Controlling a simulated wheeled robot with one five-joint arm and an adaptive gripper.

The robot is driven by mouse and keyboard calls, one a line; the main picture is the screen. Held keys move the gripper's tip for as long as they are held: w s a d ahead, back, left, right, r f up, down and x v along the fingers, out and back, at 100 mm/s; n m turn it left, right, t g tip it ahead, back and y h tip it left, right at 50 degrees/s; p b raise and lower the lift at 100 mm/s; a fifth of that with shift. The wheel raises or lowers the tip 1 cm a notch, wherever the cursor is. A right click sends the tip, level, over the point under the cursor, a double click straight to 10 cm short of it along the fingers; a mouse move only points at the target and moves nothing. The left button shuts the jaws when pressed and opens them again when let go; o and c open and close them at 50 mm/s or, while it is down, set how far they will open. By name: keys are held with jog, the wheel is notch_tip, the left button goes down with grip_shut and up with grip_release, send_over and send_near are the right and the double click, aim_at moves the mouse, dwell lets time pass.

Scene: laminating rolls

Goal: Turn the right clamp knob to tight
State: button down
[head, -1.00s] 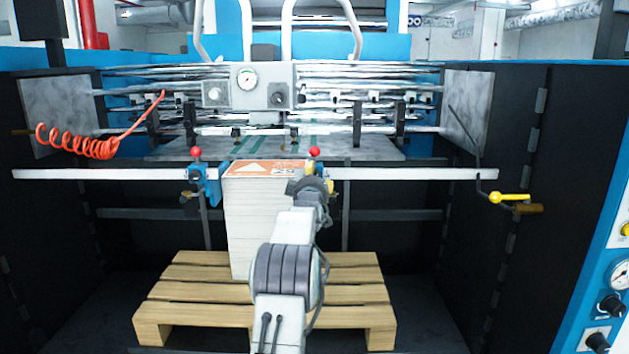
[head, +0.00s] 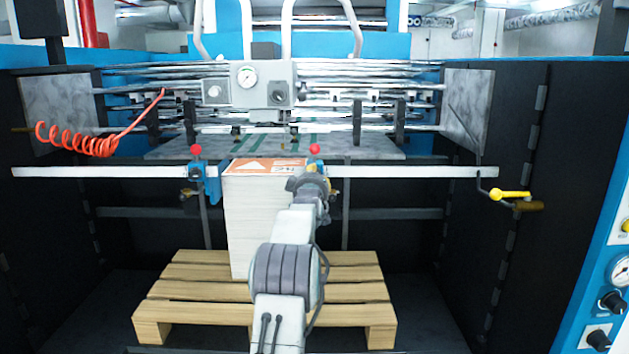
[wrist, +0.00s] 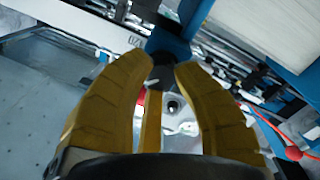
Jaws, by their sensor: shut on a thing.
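The right clamp is a blue block on the white crossbar with a red ball (head: 314,149) on top, at the right edge of the paper stack. My gripper (head: 322,180) is in front of it and hides most of it in the head view. In the wrist view, the blue clamp (wrist: 172,42) is straight ahead. The yellow fingers of my gripper (wrist: 160,72) close around the dark knob (wrist: 161,78) under the clamp. Only a small part of the knob shows, so its turn angle cannot be read.
The left clamp (head: 208,180) with its red ball sits on the crossbar (head: 100,173). The paper stack (head: 250,225) stands on a wooden pallet (head: 160,310), close beside my gripper. A yellow-handled crank (head: 510,195) is at the right. A coiled orange hose (head: 80,142) hangs at the left.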

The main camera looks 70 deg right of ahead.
jog(key=shift+m+y+b, duration=0.3)
jog(key=shift+m+b, duration=0.6)
jog(key=shift+m, duration=2.4)
jog(key=shift+w, duration=0.1)
jog(key=c, duration=0.9)
grip_release()
jog(key=shift+v, duration=5.95)
